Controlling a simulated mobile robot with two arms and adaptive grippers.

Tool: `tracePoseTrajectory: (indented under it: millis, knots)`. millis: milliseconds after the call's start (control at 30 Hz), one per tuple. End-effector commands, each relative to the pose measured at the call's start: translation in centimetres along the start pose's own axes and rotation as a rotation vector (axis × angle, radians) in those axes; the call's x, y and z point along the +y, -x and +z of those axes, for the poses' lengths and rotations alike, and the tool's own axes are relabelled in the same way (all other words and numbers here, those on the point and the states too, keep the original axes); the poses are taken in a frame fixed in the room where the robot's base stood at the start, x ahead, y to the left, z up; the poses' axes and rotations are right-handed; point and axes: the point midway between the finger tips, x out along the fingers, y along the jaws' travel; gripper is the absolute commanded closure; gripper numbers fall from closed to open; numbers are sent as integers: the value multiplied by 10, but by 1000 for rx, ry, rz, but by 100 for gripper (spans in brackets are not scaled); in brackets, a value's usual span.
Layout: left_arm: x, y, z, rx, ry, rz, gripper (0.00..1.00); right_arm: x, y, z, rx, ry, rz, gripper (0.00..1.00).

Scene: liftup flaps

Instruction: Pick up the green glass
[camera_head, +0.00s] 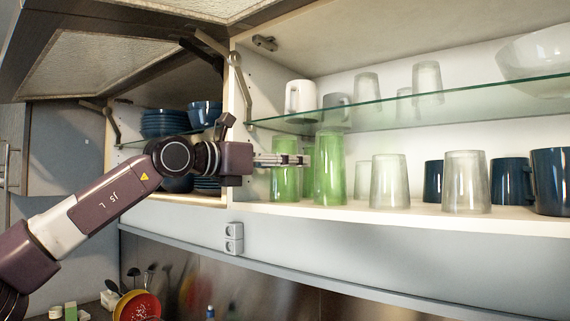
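Two tall green glasses stand upright, side by side, on the bottom board of the open cabinet. The right green glass (328,170) shows almost whole. The left green glass (285,184) is partly hidden behind my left gripper (306,160). My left gripper points right, with its fingers across the upper part of the left green glass and its tips at the left edge of the right one. I cannot tell whether it touches either glass. The fingers are seen edge-on, so their opening is unclear. My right gripper is not in view.
Clear glasses (388,181) and dark blue mugs (511,181) stand to the right. A glass shelf (420,112) above holds a white mug (300,97), more glasses and a white bowl (537,55). A cabinet divider (240,100) and blue dishes (163,124) are at the left.

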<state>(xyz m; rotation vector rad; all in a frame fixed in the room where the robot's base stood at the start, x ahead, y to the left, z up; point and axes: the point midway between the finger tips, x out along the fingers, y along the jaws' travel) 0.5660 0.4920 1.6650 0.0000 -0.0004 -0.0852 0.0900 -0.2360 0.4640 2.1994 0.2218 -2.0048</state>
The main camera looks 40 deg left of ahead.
Motion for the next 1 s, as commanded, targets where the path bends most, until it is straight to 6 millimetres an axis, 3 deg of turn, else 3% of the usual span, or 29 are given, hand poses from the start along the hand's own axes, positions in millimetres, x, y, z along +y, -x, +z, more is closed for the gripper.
tracePoseTrajectory:
  millis: [67, 533, 1000]
  knots:
    - [0, 0, 0, 0, 0, 0, 37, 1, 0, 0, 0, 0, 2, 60]
    - [0, 0, 0, 1, 0, 0, 89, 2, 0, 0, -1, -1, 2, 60]
    - [0, 0, 11, -1, -2, 2, 90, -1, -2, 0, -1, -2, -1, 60]
